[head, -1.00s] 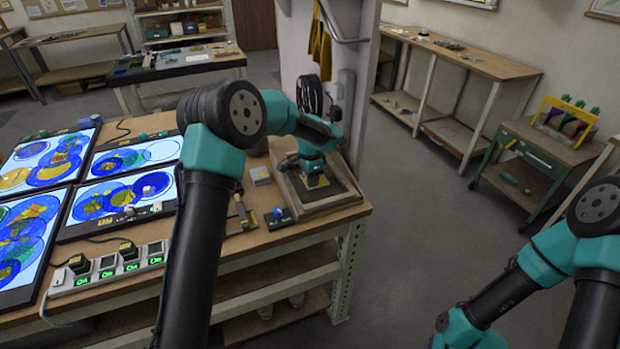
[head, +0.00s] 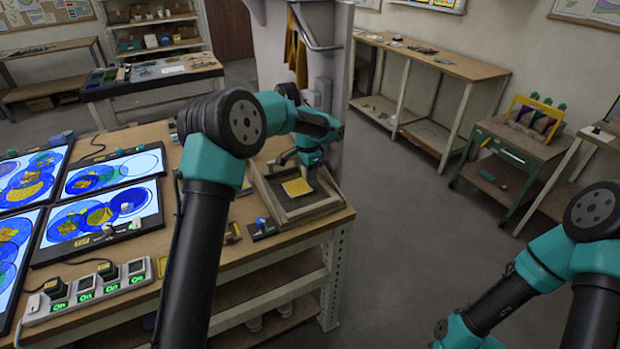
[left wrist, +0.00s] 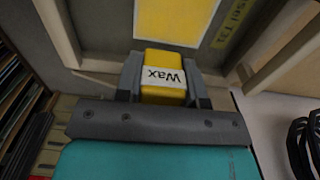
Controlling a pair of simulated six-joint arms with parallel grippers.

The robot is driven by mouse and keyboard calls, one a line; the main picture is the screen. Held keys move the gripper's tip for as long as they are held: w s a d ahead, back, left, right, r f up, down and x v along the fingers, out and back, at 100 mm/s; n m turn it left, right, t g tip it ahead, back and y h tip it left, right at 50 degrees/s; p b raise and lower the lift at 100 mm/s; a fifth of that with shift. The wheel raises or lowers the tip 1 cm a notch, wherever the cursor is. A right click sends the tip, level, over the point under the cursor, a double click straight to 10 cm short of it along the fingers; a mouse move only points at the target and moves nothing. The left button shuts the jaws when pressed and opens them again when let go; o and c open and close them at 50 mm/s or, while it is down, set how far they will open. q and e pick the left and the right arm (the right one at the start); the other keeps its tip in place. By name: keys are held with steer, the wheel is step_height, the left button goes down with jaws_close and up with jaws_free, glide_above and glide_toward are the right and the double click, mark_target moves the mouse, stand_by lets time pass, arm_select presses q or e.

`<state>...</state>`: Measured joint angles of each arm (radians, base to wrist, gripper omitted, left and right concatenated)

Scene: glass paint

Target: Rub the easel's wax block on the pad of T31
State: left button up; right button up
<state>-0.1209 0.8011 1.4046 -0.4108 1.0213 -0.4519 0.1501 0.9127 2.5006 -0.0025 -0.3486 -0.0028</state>
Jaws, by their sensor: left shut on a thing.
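My left gripper (head: 306,166) is over the back right part of a wooden-framed tray (head: 264,194) on the bench corner. In the left wrist view the left gripper (left wrist: 163,88) is shut on a yellow block, the wax block (left wrist: 162,62), marked "Wax". A flat yellow square, the pad (head: 297,187), lies in the tray; it also shows in the left wrist view (left wrist: 175,20), just beyond the block. I cannot tell whether block and pad touch. A yellow label (left wrist: 231,25) beside the pad seems to end in "T3" or "T31". My right gripper is out of view.
Left of the tray are lit panels (head: 118,205) with blue and yellow discs, and a power strip (head: 85,297) at the front. A small dark device with a blue knob (head: 262,225) sits close to the tray. A pillar (head: 290,60) stands behind the bench corner.

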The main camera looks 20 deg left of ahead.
arm_select(q)
steer(key=shift+r, duration=2.2)
